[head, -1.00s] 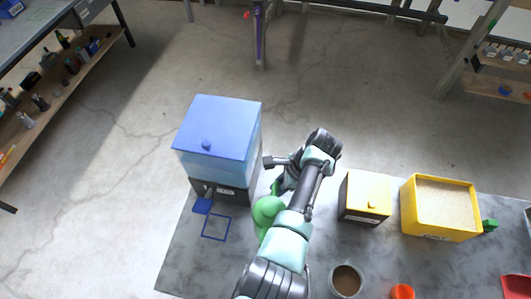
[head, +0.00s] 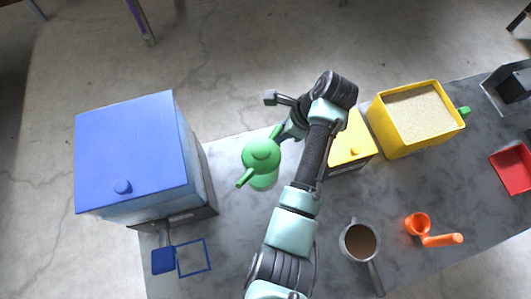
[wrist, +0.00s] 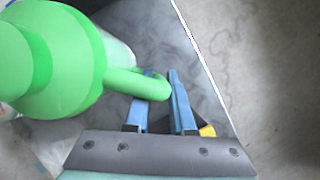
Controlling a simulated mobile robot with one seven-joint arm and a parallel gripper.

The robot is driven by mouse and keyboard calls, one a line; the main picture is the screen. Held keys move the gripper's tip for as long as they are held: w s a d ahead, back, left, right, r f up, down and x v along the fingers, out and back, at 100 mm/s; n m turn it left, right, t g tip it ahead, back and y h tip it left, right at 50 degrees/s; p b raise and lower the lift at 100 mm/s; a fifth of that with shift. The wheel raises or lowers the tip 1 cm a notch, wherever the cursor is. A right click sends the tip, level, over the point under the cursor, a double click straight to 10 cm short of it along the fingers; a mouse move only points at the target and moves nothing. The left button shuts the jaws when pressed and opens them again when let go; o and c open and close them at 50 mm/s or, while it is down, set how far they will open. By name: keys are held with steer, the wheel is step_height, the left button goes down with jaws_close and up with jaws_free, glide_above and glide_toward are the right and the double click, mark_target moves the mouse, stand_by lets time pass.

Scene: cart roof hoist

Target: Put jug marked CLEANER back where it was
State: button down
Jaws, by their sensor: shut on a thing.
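A green jug (head: 262,158) with a spout and a lid is at the middle of the table in the head view, to the right of the blue-lidded dispenser. Its spout points to the lower left. My gripper (head: 283,130) is beside it, at the jug's handle side. In the wrist view the jug (wrist: 40,60) fills the upper left, and the blue fingers of my gripper (wrist: 160,82) are shut on its green handle (wrist: 140,84). No lettering on the jug is readable. I cannot tell whether its base touches the table.
The dispenser (head: 135,150) stands at the left, with a blue square outline (head: 194,257) before it. A yellow-topped box (head: 350,148), a sand-filled yellow bin (head: 388,130), a mug (head: 359,241), an orange scoop (head: 418,224) and a red tray (head: 513,167) lie to the right.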

steer(key=f, duration=0.2)
steer(key=shift+s+d+f, duration=0.15)
steer(key=shift+s+f, duration=0.05)
steer(key=shift+f, duration=0.1)
steer(key=shift+w+f, duration=0.1)
steer(key=shift+f, duration=2.4)
steer(key=c, duration=0.8)
jaws_free()
steer(key=shift+o, duration=0.2)
steer(key=shift+r, duration=0.25)
steer(key=v, duration=1.1)
steer(key=shift+r, duration=0.4)
steer(key=shift+d, duration=0.15)
